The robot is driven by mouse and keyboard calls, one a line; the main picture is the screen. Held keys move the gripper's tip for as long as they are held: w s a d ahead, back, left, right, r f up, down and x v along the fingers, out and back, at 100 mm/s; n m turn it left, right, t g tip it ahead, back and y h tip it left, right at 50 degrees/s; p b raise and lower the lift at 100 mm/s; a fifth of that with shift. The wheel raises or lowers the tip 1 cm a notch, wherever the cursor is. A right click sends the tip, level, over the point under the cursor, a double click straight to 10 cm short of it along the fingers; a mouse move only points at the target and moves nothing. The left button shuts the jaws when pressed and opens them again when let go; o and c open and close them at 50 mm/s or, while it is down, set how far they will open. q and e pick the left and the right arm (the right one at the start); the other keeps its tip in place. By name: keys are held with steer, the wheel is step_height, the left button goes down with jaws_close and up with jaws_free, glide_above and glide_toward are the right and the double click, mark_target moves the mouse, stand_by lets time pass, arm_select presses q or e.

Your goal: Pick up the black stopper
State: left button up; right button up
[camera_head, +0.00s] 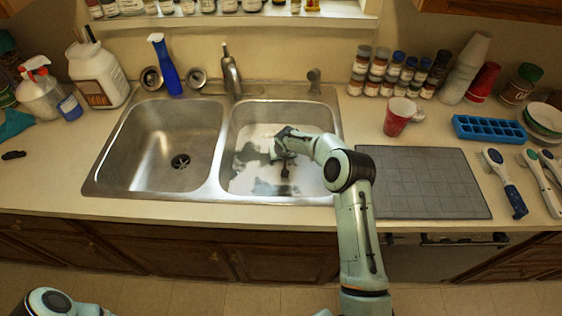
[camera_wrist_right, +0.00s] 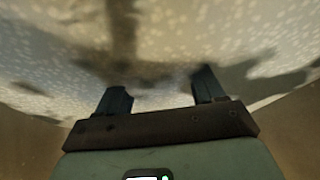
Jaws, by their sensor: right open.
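A dark, round-based shape with a thin upright part (camera_head: 284,188) shows in the right basin (camera_head: 238,128), just below my right gripper. It looks like the black stopper, but it is too small to tell from the drain or a shadow. My right gripper (camera_head: 278,151) reaches down into that basin. In the right wrist view the fingers (camera_wrist_right: 160,88) are apart with nothing between them, facing a pale speckled surface with blurred dark patches. No clear stopper shows there. My left gripper is out of view; only part of my left arm shows at the lower left.
The left basin (camera_head: 150,150) is empty, with its drain visible. The faucet (camera_head: 231,75) stands behind the divider. A grey mat (camera_head: 425,182), red cup (camera_head: 398,116) and blue tray (camera_head: 489,129) lie right. A small black object (camera_head: 13,155) lies on the far-left counter.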

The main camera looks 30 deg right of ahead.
steer(key=shift+f, duration=0.1)
steer(key=shift+c, duration=0.3)
steer(key=c, duration=1.1)
steer(key=shift+o, duration=0.2)
